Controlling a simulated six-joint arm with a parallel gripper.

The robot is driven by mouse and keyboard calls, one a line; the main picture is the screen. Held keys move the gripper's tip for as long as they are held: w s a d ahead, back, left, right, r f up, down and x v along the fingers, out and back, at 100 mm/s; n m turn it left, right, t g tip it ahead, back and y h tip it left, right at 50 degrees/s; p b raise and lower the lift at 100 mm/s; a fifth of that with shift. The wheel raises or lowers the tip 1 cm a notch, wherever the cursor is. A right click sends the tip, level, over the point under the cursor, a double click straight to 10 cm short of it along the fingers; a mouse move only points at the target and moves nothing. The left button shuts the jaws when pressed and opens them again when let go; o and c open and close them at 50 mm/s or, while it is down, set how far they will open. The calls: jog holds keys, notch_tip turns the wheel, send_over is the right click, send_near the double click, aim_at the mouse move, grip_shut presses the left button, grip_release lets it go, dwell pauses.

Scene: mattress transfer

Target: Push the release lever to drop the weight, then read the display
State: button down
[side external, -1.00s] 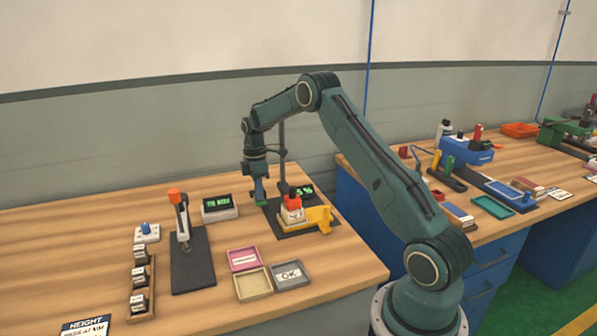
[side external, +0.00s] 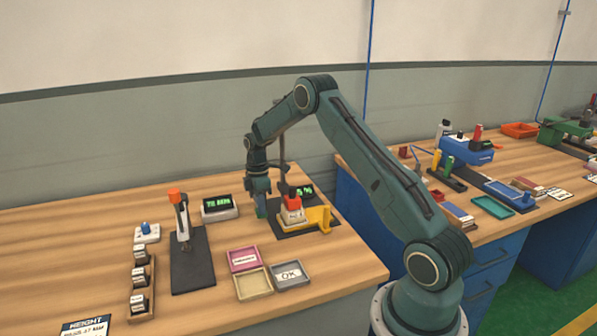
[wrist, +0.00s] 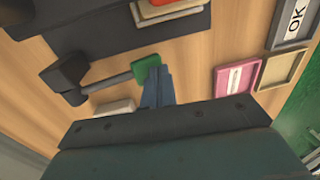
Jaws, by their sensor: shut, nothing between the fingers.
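A lever with a green knob (wrist: 145,66) shows in the wrist view, its dark arm running left to a dark post (wrist: 66,74). My gripper (wrist: 159,74) is shut and empty, with its blue-grey fingertips right beside the knob; I cannot tell whether they touch it. In the side view my gripper (side external: 262,212) is low, left of the upright stand column (side external: 282,152). A lit display (side external: 304,191) is partly hidden behind the stand; its reading is too small to make out. Which part is the weight is unclear.
A red-topped block (side external: 292,205) sits by a yellow bracket (side external: 319,218). Another display (side external: 219,207) stands left. Pink (side external: 243,260), beige (side external: 253,284) and grey OK (side external: 290,274) trays lie in front. An orange-topped lever fixture (side external: 180,220) stands further left.

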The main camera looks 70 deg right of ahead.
jog(key=shift+s+a+f, duration=0.15)
notch_tip(320, 180, up, 14)
jog(key=s+a, duration=0.2)
jog(key=shift+s+a, duration=0.15)
dwell(0.5)
